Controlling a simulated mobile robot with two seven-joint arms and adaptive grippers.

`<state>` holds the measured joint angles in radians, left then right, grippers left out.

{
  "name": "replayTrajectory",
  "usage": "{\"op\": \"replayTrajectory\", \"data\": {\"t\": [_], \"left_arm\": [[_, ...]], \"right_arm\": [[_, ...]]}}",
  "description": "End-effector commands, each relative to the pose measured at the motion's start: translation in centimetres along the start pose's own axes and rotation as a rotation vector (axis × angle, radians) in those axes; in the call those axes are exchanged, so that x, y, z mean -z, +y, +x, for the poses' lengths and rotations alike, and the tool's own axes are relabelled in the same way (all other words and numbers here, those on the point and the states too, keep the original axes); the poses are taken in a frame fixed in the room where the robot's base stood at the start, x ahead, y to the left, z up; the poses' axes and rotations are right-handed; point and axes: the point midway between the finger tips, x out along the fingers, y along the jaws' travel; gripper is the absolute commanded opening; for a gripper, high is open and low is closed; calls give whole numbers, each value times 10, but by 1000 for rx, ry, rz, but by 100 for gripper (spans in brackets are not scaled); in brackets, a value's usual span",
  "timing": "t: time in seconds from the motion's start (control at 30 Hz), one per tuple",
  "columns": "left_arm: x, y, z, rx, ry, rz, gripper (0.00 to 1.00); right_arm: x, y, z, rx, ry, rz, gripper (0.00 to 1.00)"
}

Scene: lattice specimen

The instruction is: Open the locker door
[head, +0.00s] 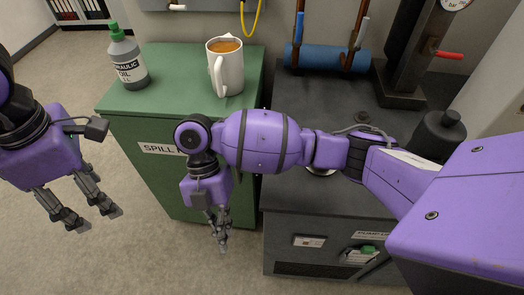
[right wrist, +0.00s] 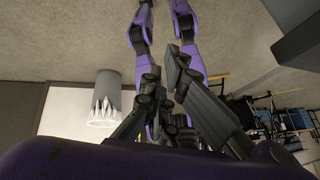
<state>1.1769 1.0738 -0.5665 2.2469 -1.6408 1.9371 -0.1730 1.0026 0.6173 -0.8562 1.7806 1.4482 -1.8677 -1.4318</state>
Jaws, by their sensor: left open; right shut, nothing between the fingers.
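The green locker (head: 150,190) stands at the centre left in the head view, with a label (head: 160,149) that reads "SPILL" before my arm covers the rest. Its front looks shut; my right arm hides part of it, and I cannot make out a handle. My right gripper (head: 223,246) points down in front of the locker's front, its fingers together and empty. Whether it touches the door cannot be told. My left gripper (head: 98,217) is open and empty over the floor, left of the locker. The right wrist view shows dark fingers and purple arm links, but no clear locker door.
On the locker's top stand a hydraulic oil bottle (head: 124,60) and a white mug (head: 226,68) of brown liquid. A dark grey cabinet (head: 306,225) adjoins on the right, carrying a blue roll (head: 325,57) and a gauge stand (head: 405,75). Floor left of the locker is clear.

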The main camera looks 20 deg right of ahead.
Motion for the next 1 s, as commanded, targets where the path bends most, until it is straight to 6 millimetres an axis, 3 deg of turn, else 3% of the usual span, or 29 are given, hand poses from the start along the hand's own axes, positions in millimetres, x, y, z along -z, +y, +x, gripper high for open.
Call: {"op": "replayTrajectory", "data": {"t": [0.03, 0.13, 0.2, 0.33, 0.57, 1.0], "left_arm": [[0, 0, 0, 0, 0, 0, 60], [0, 0, 0, 0, 0, 0, 60], [0, 0, 0, 0, 0, 0, 60], [0, 0, 0, 1, 0, 0, 60], [0, 0, 0, 0, 0, 0, 60], [0, 0, 0, 0, 0, 0, 60]], "right_arm": [[-29, 0, -26, -59, -73, -1, 0], [-86, 4, -58, -202, -159, 90, 0], [-116, 12, -62, -299, -151, 227, 0], [-154, 20, -61, -421, -117, 435, 0], [-177, 26, -54, -492, -89, 563, 0], [-194, 63, 23, -490, -88, 562, 0]]}}
